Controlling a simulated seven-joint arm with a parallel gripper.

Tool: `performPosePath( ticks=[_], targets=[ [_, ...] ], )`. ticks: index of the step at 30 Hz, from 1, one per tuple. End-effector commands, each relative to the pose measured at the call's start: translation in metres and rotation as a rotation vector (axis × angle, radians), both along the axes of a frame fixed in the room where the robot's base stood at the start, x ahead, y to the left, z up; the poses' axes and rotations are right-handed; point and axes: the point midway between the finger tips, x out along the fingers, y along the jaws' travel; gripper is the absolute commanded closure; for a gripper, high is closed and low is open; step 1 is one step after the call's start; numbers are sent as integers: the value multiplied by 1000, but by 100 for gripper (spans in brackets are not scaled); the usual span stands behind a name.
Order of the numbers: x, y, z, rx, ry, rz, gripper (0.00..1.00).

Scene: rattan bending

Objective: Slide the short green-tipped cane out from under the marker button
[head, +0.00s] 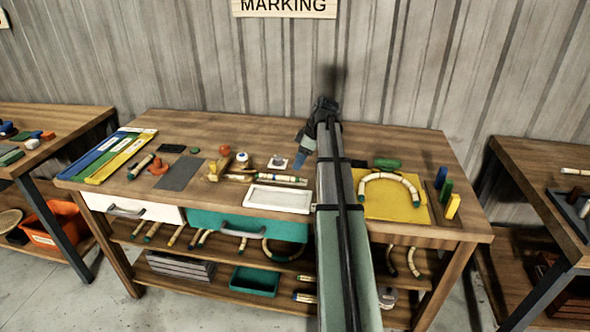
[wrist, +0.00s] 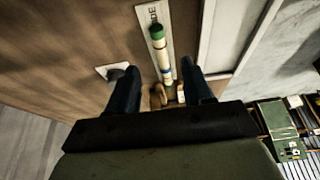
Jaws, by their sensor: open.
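A short pale cane with a green tip (wrist: 160,55) lies between my finger lines in the wrist view, along a white lettered strip (wrist: 152,12). In the head view a banded cane (head: 285,179) lies behind the white tray. Its left end runs toward small wooden and orange-topped fittings (head: 213,171). Tan and white parts (wrist: 165,94) cover its near end in the wrist view. I cannot tell for sure which part is the marker button. My gripper (wrist: 160,86) is open and empty, with its fingers either side of the cane's line; it also shows in the head view (head: 300,160).
A white plate with a dark knob (head: 278,163) stands behind the cane. The white tray (head: 278,199) is in front. A yellow board (head: 385,208) with a bent cane (head: 391,178) is to the right. A grey mat (head: 180,174) lies left.

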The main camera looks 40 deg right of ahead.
Motion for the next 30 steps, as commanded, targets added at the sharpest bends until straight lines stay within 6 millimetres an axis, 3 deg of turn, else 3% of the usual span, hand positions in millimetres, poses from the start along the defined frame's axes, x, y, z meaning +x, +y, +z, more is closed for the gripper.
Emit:
performPosePath(
  ticks=[6, 12, 30],
  targets=[
    [-10, -11, 35, 0, 0, -1, 49],
    [-16, -16, 54, 1, 1, -1, 49],
    [-18, -18, 61, 1, 1, 0, 49]
  ],
)
